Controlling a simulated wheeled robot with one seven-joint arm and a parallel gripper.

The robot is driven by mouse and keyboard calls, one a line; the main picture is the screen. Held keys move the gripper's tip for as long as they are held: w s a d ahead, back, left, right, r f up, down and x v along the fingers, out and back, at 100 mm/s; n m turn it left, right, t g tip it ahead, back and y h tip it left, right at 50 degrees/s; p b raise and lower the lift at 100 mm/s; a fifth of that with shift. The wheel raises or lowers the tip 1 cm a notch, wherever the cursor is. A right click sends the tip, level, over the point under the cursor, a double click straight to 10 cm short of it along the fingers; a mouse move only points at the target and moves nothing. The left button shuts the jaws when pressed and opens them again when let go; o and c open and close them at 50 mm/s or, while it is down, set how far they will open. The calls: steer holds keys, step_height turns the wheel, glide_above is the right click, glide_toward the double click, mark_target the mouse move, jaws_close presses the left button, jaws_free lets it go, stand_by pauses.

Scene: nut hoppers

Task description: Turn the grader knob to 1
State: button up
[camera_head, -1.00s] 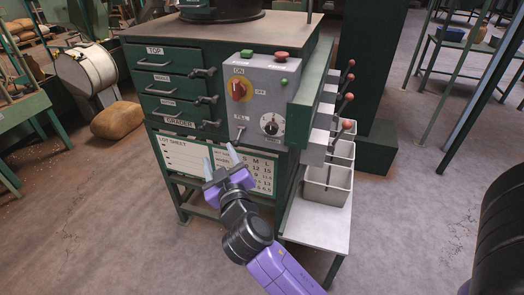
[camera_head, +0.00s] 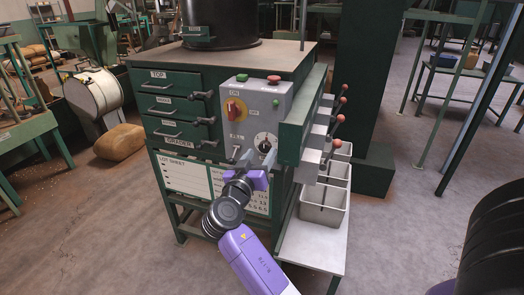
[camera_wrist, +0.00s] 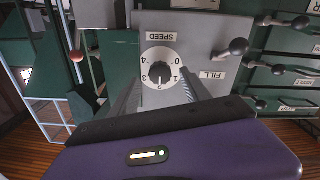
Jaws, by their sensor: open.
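The control panel (camera_head: 252,104) on the green grader cabinet carries a round dial with a black knob (camera_head: 265,143) at its lower right. In the wrist view the knob (camera_wrist: 160,67) sits on a white plate numbered 0 to 4, under an upside-down SPEED label. Its white mark appears to point near 2, though it is small. My gripper (camera_head: 254,155) is open and empty in front of the panel's lower edge. In the wrist view its two grey fingers (camera_wrist: 163,90) reach toward the panel on either side of the dial, apart from the knob.
Drawers with black handles (camera_head: 208,121) are on the left. Red-knobbed levers (camera_head: 337,118) and grey bins (camera_head: 322,205) stand on the right. Floor in front is clear.

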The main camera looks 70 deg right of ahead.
mark_target(265, 147)
steer(key=shift+w+d, duration=0.1)
steer(key=shift+d, duration=1.15)
jaws_close()
steer(key=shift+n, duration=0.3)
steer(key=n+p, duration=0.2)
steer(key=n, duration=0.3)
steer(key=n+p, duration=0.2)
steer(key=n, duration=0.2)
steer(key=shift+r, duration=0.1)
steer(key=shift+n+p, duration=0.7)
steer(key=shift+n, duration=0.4)
